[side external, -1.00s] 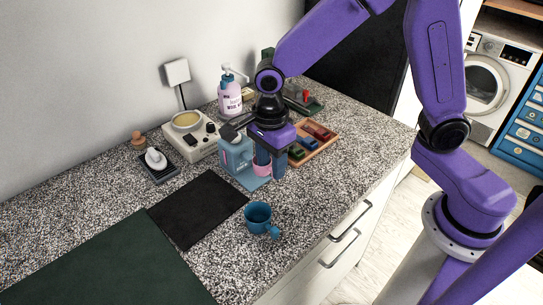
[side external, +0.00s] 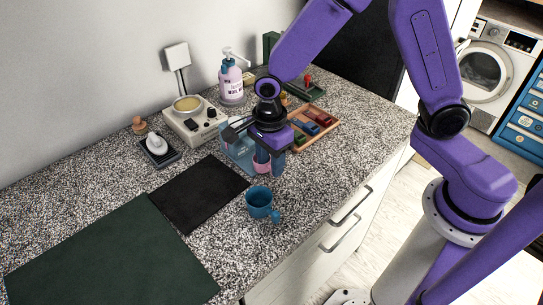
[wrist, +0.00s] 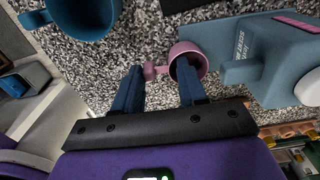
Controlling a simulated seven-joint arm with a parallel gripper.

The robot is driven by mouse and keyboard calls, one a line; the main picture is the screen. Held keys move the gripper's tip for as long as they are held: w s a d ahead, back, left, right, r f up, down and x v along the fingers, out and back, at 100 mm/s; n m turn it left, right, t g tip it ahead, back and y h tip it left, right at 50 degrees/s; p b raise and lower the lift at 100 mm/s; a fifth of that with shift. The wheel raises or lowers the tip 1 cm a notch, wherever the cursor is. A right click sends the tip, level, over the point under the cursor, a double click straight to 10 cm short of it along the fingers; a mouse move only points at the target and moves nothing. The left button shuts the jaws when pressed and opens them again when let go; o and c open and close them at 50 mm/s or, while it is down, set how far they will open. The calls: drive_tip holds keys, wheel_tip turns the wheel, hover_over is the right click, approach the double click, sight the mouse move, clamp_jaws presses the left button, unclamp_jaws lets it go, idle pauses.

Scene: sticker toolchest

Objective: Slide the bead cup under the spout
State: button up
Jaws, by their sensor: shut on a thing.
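The pink bead cup (wrist: 186,58) sits between my gripper and the blue-grey dispenser (wrist: 287,60) in the wrist view. Its handle points left, between my fingers. My gripper (wrist: 158,88) is shut on the cup, with the right finger overlapping its opening. The dispenser's spout (wrist: 241,71) is just right of the cup, and a gap shows between them. In the side view the cup (side external: 262,163) is partly hidden by my gripper (side external: 269,166), in front of the dispenser (side external: 238,152).
A blue mug (side external: 259,203) stands close in front of my gripper. A wooden tray (side external: 325,131) with coloured blocks lies to the right, and a pump bottle (side external: 231,82) and a white device (side external: 194,120) stand behind. A black mat (side external: 200,193) lies to the left.

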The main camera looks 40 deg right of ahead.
drive_tip(key=shift+w, duration=1.8)
drive_tip(key=o, duration=1.1)
